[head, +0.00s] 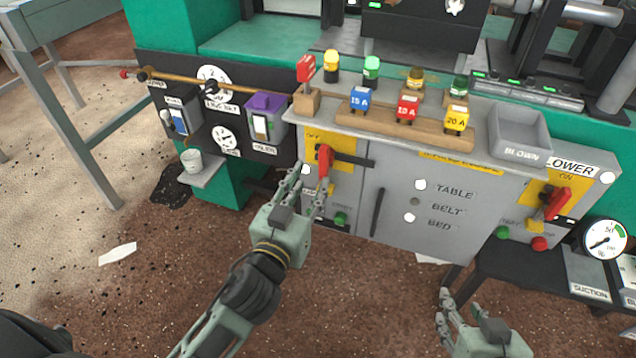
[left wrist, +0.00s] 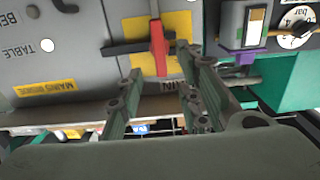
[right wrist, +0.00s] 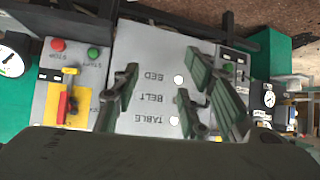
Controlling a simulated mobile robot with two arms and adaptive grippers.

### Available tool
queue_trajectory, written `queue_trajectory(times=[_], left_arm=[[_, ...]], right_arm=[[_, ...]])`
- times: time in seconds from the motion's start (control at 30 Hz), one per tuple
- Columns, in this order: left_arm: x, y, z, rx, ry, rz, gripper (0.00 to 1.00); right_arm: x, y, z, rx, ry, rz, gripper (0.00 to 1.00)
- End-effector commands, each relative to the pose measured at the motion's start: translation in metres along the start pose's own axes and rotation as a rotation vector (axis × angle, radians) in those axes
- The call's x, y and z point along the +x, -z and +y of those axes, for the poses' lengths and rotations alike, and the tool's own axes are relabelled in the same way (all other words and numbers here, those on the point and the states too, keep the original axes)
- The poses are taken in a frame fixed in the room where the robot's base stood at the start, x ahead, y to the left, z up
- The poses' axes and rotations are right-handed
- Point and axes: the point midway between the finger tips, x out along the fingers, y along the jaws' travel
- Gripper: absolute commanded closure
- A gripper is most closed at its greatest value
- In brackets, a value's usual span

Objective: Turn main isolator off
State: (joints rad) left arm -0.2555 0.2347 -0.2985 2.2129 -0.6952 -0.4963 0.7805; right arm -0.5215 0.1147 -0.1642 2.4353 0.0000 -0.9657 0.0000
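The main isolator is a red handle (head: 325,160) on a yellow plate (head: 345,146) at the left of the grey panel, crossed by a black bar. The handle stands roughly upright. My left gripper (head: 308,188) is open just below and in front of it. In the left wrist view the red handle (left wrist: 158,48) shows between the two spread fingers of the left gripper (left wrist: 162,88), with gaps on both sides. Whether a finger touches it is unclear. My right gripper (head: 465,312) is low in front of the panel; in the right wrist view (right wrist: 165,80) it is open and empty.
A second red handle (head: 557,204) is on the blower panel at right. Green (head: 340,218) and red (head: 539,243) buttons sit below the handles. Coloured fuse plugs stand in a wooden rack (head: 385,120) on the ledge. A small cup (head: 191,160) stands on a shelf left of the left gripper.

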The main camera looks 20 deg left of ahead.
Motion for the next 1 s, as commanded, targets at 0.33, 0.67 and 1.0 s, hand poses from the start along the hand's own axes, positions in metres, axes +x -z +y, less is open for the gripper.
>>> queue_trajectory(times=[0.33, 0.67, 1.0], left_arm=[[0.031, 0.011, 0.0, -0.005, 0.001, 0.026, 0.67], [0.071, 0.01, 0.0, -0.007, 0.0, 0.022, 0.67], [0.076, 0.01, 0.0, -0.008, 0.001, 0.02, 0.67]], right_arm=[[-0.004, 0.014, -0.001, -0.001, 0.002, 0.053, 0.6], [-0.002, 0.034, -0.004, -0.001, 0.008, 0.146, 0.6], [-0.002, 0.037, -0.004, -0.001, 0.009, 0.16, 0.6]])
